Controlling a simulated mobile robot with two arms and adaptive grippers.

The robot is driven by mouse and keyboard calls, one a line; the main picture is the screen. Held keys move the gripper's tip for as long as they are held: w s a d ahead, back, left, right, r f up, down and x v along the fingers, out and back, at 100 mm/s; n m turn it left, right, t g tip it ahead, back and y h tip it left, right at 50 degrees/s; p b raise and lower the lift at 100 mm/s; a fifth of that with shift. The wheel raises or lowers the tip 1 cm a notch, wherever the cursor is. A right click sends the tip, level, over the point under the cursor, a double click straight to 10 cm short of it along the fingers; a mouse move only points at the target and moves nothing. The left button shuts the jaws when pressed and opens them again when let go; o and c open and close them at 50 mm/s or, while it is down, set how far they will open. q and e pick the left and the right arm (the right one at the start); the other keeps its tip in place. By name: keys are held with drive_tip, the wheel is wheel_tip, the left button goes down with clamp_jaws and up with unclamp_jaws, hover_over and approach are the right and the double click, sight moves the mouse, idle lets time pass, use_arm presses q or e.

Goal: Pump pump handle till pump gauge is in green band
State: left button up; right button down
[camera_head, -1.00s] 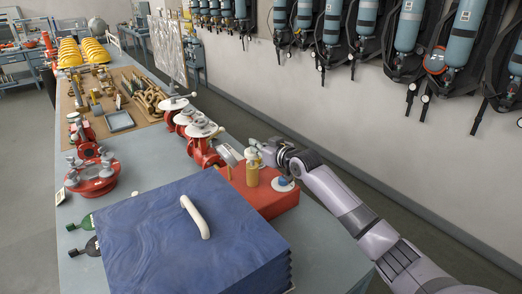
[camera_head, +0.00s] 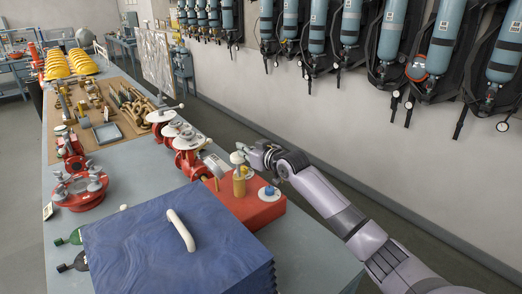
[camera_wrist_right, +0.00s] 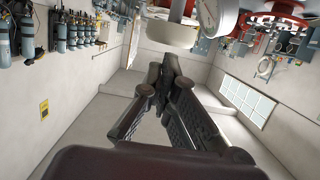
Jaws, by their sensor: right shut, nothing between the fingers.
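The red pump base (camera_head: 258,216) stands on the bench behind the blue case. A yellow cylinder (camera_head: 239,186) rises from it, with the pale pump handle (camera_head: 237,158) on top. In the right wrist view the cream handle (camera_wrist_right: 172,36) is at the top, just beyond my fingertips. The round white pump gauge (camera_wrist_right: 209,13) is partly cut off there; its needle and green band cannot be read. My right gripper (camera_head: 246,150) is beside the handle, shut and empty; its fingertips (camera_wrist_right: 160,82) also show in the wrist view. Contact with the handle cannot be told. My left gripper is out of view.
A large blue case (camera_head: 165,245) with a cream grip fills the near bench. Red valves (camera_head: 190,155) stand just left of the pump. A red flanged fitting (camera_head: 78,190) is farther left. Air cylinders (camera_head: 391,30) hang on the right wall.

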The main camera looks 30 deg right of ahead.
drive_tip(key=b+v, duration=0.3)
drive_tip(key=v, duration=0.6)
drive_tip(key=shift+f, duration=0.2)
idle(0.4)
